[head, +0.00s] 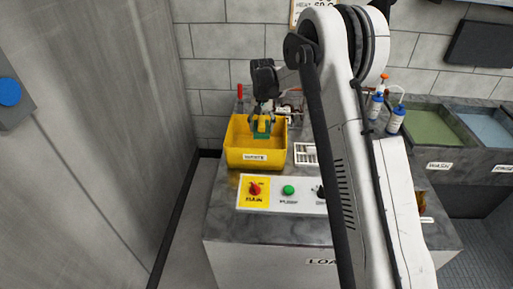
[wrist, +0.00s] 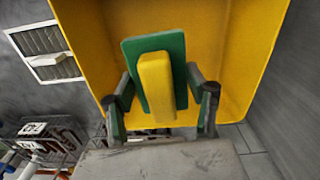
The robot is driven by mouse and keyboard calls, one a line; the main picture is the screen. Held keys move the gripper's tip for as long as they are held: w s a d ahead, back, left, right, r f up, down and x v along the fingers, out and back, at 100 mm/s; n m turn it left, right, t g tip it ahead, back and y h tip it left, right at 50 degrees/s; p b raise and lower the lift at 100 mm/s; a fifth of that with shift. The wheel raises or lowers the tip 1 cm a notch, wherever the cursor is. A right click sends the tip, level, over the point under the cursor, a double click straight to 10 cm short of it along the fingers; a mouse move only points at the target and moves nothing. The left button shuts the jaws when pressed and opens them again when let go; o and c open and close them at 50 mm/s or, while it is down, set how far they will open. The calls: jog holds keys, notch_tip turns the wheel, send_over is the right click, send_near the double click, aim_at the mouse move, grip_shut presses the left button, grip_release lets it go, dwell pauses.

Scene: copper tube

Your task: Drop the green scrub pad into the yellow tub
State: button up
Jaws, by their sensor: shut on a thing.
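The green scrub pad (wrist: 177,52), with a raised yellow block on its face, sits between the fingers of my gripper (wrist: 161,97) in the wrist view. My gripper is shut on it. The yellow tub (wrist: 231,25) fills the background behind the pad there. In the head view the yellow tub (head: 237,158) stands on the grey counter, and my gripper (head: 262,122) points down over its opening with the green scrub pad (head: 261,134) at its tips. The pad is within the tub's outline; whether it touches the tub floor I cannot tell.
A white slotted tray (head: 304,153) stands right of the tub. A control panel (head: 271,193) with knobs and a green button lies in front. Blue-white bottles (head: 396,120) and sinks (head: 440,124) are farther right.

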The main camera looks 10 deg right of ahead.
jog(key=shift+f, duration=0.25)
jog(key=o, duration=1.3)
jog(key=shift+r, duration=0.1)
notch_tip(320, 180, up, 12)
jog(key=shift+f, duration=0.1)
